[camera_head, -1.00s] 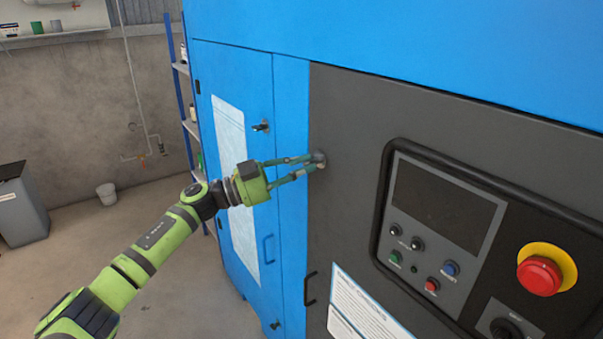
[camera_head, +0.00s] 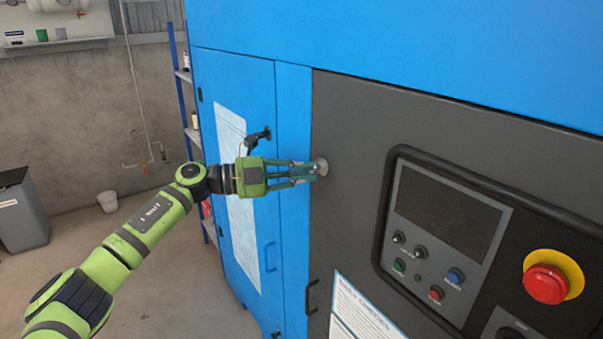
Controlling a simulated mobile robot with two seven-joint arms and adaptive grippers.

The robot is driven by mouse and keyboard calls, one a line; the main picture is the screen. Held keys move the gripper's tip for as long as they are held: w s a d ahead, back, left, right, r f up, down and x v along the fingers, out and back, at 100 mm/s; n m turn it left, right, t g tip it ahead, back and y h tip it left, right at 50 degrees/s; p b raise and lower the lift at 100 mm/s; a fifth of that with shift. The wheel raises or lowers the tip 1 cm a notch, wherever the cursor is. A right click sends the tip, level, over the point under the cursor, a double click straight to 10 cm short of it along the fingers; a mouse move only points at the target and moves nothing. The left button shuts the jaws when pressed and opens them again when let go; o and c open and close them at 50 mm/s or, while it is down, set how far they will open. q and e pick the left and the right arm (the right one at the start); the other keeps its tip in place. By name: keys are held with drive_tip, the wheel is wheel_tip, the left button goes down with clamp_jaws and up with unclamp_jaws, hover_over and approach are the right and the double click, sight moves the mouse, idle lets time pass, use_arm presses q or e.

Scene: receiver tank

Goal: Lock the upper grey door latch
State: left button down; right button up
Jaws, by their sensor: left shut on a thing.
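The upper grey door latch (camera_head: 321,167) is a small round grey metal piece near the left edge of the dark grey door (camera_head: 345,115). My left gripper (camera_head: 314,170) reaches it from the left, with its fingers shut on the latch. The fingertips cover part of it, so its exact turn is hard to tell. The grey door looks flush with the blue panel beside it. My right gripper is not in view.
The control panel (camera_head: 440,235) with a red emergency button (camera_head: 546,284) is on the right. Open floor lies left.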

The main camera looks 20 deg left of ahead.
use_arm(q)
drive_tip(key=shift+d+r, duration=0.1)
idle(0.3)
drive_tip(key=c, duration=1.3)
unclamp_jaws()
drive_tip(key=shift+o, duration=0.4)
drive_tip(key=shift+s, duration=0.1)
drive_tip(key=shift+d, duration=0.1)
drive_tip(key=v, duration=1.2)
